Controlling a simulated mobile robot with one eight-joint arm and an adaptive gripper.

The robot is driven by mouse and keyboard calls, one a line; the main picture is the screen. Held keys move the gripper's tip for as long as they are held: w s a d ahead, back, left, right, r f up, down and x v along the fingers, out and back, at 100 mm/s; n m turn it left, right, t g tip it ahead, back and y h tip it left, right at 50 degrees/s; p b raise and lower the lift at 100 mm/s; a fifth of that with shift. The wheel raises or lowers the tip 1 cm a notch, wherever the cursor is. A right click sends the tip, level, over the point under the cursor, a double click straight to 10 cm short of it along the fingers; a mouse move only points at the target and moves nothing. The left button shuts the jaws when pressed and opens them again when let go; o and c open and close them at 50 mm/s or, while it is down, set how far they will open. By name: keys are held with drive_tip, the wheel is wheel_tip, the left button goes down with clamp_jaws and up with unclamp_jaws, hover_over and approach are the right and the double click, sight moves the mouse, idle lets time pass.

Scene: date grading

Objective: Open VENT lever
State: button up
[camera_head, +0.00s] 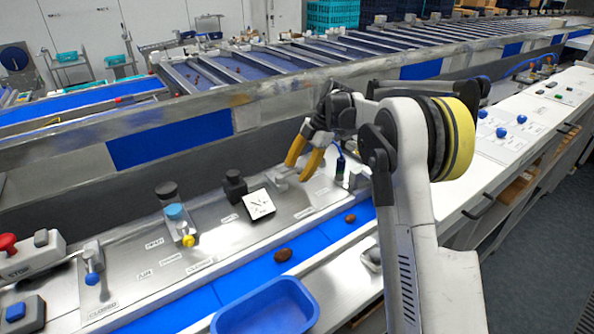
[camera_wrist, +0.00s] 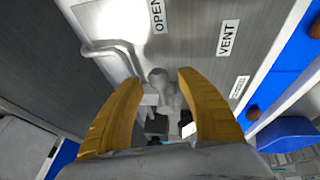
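My gripper (camera_head: 299,170) is open above the steel panel (camera_head: 215,240). Its two yellow fingers point down, with a clear gap between them in the wrist view (camera_wrist: 160,82). The VENT label (camera_wrist: 227,38) lies right of the fingers in the wrist view, and an OPEN label (camera_wrist: 157,14) is near the top. A rounded grey metal fitting (camera_wrist: 159,77) shows between the fingertips, with a bent metal bar (camera_wrist: 108,46) to its upper left. These look like parts of a lever fitting. I cannot tell whether the fingers touch it.
A blue belt with brown dates (camera_head: 283,255) runs along the panel's front. A square white gauge (camera_head: 258,204), a blue-capped valve (camera_head: 175,213) and the lever with a blue tip (camera_head: 92,278) stand to the left. A blue tray (camera_head: 238,317) is in front.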

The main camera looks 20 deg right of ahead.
drive_tip(key=shift+s+a+r, duration=0.1)
drive_tip(key=shift+a, duration=0.25)
drive_tip(key=v, duration=1.2)
drive_tip(key=shift+d, duration=0.1)
